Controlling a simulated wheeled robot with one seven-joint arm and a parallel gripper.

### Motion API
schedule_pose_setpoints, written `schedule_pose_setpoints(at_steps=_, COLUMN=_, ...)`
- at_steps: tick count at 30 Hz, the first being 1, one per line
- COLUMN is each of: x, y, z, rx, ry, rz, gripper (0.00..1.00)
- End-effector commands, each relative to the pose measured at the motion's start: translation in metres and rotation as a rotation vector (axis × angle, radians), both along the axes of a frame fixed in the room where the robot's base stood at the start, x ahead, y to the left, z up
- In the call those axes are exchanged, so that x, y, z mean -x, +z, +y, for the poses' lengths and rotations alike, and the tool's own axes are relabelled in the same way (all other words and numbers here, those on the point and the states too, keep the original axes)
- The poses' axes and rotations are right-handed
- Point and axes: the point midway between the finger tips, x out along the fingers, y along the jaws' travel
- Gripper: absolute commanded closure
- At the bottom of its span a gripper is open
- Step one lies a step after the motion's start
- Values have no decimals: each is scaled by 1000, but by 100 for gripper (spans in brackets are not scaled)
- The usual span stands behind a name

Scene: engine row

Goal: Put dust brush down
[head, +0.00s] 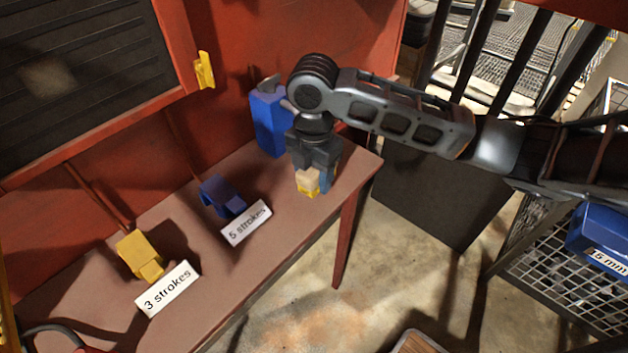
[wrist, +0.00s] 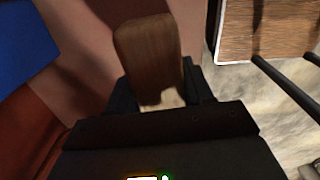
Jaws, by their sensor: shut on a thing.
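My gripper (head: 312,164) is over the right end of the reddish-brown table (head: 268,180), pointing down. It is shut on the dust brush (head: 308,179), which shows a pale wooden part with a yellow lower edge. In the wrist view the brush's brown wooden body (wrist: 150,55) stands between the dark fingers. The fingers hide part of it. I cannot tell whether its lower edge touches the tabletop.
A blue container (head: 268,122) stands close behind my gripper. A blue block-like object (head: 222,197) with a "5 strokes" card (head: 246,223) and a yellow one (head: 139,255) with a "3 strokes" card (head: 167,289) lie farther left. The table's right edge is near.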

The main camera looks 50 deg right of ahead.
Motion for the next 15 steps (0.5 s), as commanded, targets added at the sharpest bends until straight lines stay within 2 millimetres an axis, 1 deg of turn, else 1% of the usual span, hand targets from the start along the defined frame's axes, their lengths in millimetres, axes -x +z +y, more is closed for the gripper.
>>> schedule_pose_setpoints(at_steps=2, x=1, y=-11, z=0, rx=0, ry=-1, rz=2, gripper=73)
schedule_pose_setpoints(at_steps=6, x=1, y=-24, z=0, rx=0, ry=-1, rz=2, gripper=73)
schedule_pose_setpoints(at_steps=15, x=1, y=-28, z=0, rx=0, ry=0, rz=1, gripper=73)
